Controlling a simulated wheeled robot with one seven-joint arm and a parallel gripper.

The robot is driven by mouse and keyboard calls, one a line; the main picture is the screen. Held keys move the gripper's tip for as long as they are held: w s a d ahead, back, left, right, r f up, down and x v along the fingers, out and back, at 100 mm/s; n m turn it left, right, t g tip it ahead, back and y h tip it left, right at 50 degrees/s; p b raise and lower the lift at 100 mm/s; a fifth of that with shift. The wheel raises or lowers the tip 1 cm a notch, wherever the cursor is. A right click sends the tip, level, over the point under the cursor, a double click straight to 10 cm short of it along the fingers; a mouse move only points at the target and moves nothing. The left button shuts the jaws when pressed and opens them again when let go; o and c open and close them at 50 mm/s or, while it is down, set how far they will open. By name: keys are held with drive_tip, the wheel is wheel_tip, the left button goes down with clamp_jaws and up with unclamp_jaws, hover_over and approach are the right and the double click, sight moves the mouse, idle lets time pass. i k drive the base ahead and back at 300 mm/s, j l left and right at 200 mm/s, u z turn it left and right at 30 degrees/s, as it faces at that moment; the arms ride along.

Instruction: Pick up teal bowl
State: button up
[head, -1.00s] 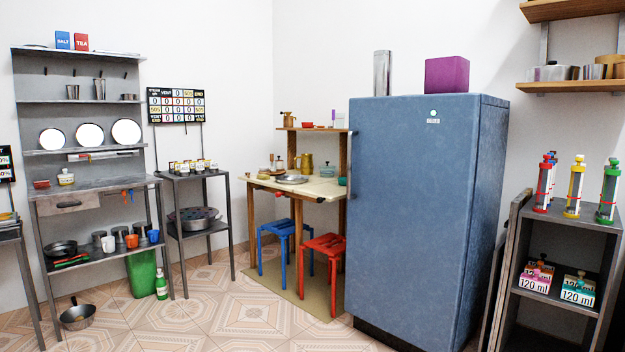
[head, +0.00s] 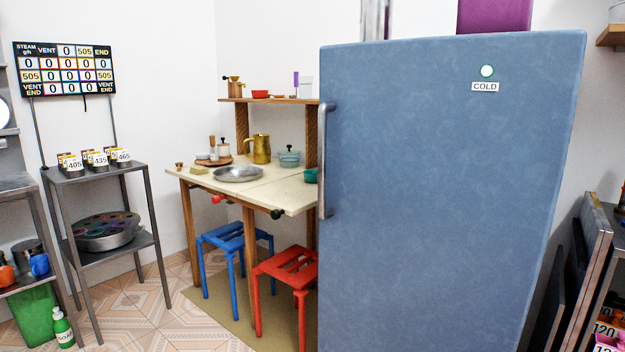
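A small teal bowl (head: 311,176) sits on the right end of the cream table (head: 222,189), partly hidden by the fridge's left edge. Behind it stands a lighter teal lidded pot or dish (head: 289,158) with a dark knob. My gripper is not in view.
The large blue fridge (head: 440,200) fills the right and stands in front of the table's right end. A blue stool (head: 235,245) and a red stool (head: 287,280) stand at the table. A metal pan (head: 238,174) and gold jug (head: 260,148) are on it.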

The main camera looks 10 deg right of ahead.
sight(311, 176)
drive_tip(key=i+j+z, duration=0.15)
drive_tip(key=z, duration=0.55)
drive_tip(key=i+j+z, duration=0.2)
drive_tip(key=j, duration=0.2)
drive_tip(key=i+j+z, duration=0.15)
drive_tip(key=j, duration=0.3)
drive_tip(key=i+j+z, duration=0.2)
drive_tip(key=j, duration=0.25)
drive_tip(key=j+z, duration=0.2)
drive_tip(key=j, duration=0.25)
